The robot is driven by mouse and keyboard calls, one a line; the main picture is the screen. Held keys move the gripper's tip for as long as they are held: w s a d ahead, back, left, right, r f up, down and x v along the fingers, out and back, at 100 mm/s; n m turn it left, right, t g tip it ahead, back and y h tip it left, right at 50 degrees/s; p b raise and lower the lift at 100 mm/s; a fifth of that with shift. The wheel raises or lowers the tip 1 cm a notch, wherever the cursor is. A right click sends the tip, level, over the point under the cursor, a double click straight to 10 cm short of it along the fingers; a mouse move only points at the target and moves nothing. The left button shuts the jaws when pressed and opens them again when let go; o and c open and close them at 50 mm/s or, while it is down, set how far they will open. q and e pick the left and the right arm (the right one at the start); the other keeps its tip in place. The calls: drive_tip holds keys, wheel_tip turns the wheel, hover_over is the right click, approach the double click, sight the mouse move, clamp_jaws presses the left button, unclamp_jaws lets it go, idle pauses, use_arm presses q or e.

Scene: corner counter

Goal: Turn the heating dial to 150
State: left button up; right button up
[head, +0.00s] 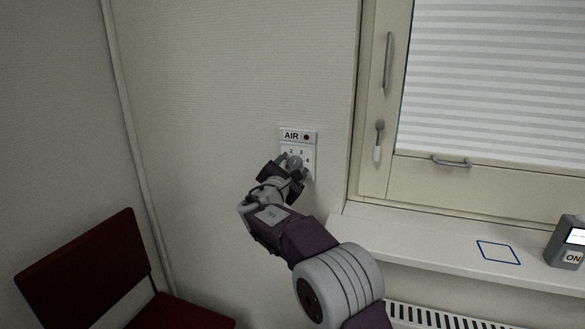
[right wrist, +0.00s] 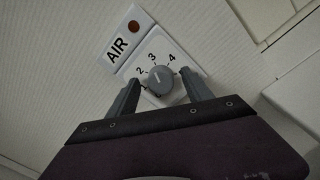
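A wall panel (head: 298,136) labelled AIR, with a dark red dot, is on the wall left of the window. In the right wrist view, its round grey dial (right wrist: 159,80) has the numbers 2, 3 and 4 visible around it. The dial's pale pointer line points roughly towards the 3. No 150 mark is seen. My right gripper (head: 288,172) is at the panel, its two fingers open on either side of the dial, with a gap visible on both sides. The gripper hides the lower part of the panel. My left gripper is not in view.
A window with a handle (head: 387,62) and blind is at right. Its sill (head: 420,238) bears a blue square outline (head: 498,252) and a grey device (head: 567,243) marked ON. A radiator grille (head: 430,318) is below. A dark red chair (head: 85,265) stands at lower left.

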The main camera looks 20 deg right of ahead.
drive_tip(key=b+v, duration=0.2)
drive_tip(key=v, duration=0.7)
drive_tip(key=shift+f, duration=0.1)
